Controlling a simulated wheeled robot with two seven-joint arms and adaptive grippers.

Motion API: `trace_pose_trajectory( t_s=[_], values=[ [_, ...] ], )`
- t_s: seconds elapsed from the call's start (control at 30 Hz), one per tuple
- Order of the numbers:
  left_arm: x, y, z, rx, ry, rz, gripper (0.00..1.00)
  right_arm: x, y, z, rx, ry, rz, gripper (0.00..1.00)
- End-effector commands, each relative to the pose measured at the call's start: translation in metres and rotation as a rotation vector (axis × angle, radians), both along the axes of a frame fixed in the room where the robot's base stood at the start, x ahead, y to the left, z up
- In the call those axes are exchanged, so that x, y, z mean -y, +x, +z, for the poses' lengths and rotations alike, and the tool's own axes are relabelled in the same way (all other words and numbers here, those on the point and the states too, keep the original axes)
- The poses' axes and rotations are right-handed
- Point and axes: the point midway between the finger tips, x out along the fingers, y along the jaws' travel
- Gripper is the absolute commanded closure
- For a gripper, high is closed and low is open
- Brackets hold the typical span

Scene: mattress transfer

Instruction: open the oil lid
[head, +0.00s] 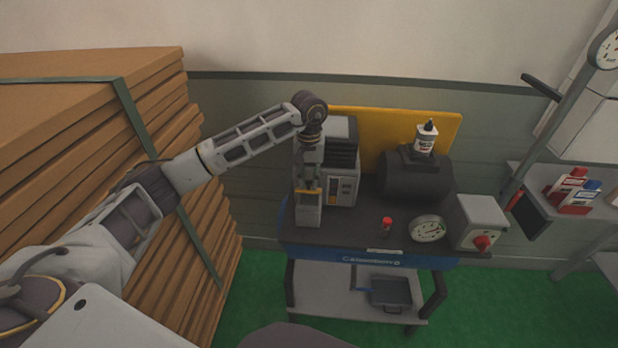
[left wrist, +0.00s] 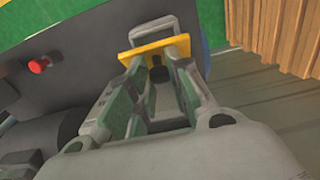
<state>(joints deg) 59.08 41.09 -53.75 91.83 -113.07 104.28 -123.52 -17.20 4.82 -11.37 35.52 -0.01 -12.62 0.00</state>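My left gripper (left wrist: 156,62) points down over the left front part of the dark workbench. Its two fingers stand apart, with gaps beside a small black knob (left wrist: 157,76) between them. A yellow plate (left wrist: 152,50) lies across the fingertips; it also shows in the head view (head: 308,193). A grey block (head: 308,215) shows just beyond it, and I cannot tell whether the knob is the oil lid. A white bottle (head: 427,138) with a black nozzle stands on the dark tank. A small red-topped piece (head: 387,224) stands on the bench. My right gripper is not in view.
The workbench (head: 350,238) also carries a dark cylindrical tank (head: 415,178), a round gauge (head: 427,229) and a grey box with a red knob (head: 477,222). A tall stack of boards (head: 90,110) stands at left, close to my arm. A shelf with small boxes stands at right.

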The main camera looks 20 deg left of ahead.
Motion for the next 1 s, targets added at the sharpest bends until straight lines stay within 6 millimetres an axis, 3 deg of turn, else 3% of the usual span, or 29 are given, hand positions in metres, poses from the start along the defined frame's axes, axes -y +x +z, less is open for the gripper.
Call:
trace_pose_trajectory(
  t_s=[0.1, 1.0],
  values=[
    [-0.0001, 0.0000, 0.0002, 0.000, 0.000, 0.000, 1.00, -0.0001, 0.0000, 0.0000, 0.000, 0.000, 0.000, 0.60],
    [-0.0029, 0.0095, 0.0037, -0.118, -0.033, 0.001, 1.00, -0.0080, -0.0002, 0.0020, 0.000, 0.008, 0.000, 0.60]
  ],
)
